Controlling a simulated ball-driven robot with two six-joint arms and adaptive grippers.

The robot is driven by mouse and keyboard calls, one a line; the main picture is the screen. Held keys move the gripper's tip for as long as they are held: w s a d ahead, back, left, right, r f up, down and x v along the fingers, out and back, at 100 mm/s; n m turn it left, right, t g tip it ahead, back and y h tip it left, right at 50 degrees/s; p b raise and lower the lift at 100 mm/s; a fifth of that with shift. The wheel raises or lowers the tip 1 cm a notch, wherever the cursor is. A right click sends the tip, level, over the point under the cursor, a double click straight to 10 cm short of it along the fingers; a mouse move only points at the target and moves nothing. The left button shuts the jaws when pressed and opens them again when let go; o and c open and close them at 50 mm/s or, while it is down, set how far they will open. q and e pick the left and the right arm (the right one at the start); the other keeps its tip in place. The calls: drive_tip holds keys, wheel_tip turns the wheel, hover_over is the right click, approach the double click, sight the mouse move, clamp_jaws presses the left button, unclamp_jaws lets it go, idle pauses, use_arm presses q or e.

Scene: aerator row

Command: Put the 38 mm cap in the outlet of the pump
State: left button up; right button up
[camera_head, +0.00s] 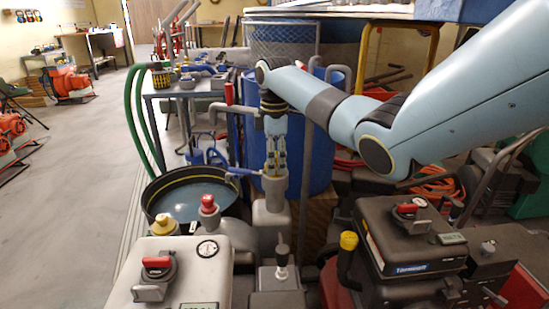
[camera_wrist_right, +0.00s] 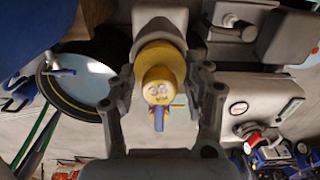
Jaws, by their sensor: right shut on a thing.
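My right arm comes in from the right in the head view. Its gripper (camera_head: 275,165) points straight down above the grey upright outlet (camera_head: 273,190) of the pump. In the right wrist view the fingers (camera_wrist_right: 158,92) are shut on the yellow cap (camera_wrist_right: 157,75), which has a rounded top and a blue tab. The grey outlet body (camera_wrist_right: 158,15) shows behind the cap. The cap is lined up with the outlet; I cannot tell whether it is seated in it or just above. My left gripper is not in view.
A red-topped fitting (camera_head: 208,204) and a yellow-topped fitting (camera_head: 164,224) stand left of the outlet. A black tub of water (camera_head: 152,208) is behind them. A blue barrel (camera_head: 318,150) stands close behind the gripper. An engine (camera_head: 408,240) is at right. Open floor lies far left.

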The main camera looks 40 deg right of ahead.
drive_tip(key=shift+f, duration=0.4)
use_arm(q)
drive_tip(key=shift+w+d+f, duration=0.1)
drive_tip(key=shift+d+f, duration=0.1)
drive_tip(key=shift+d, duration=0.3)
use_arm(e)
drive_tip(key=shift+f, duration=0.1)
drive_tip(key=shift+f, duration=0.1)
drive_tip(key=o, duration=0.9)
drive_tip(key=shift+o, duration=1.6)
wheel_tip(320, 180, up, 12)
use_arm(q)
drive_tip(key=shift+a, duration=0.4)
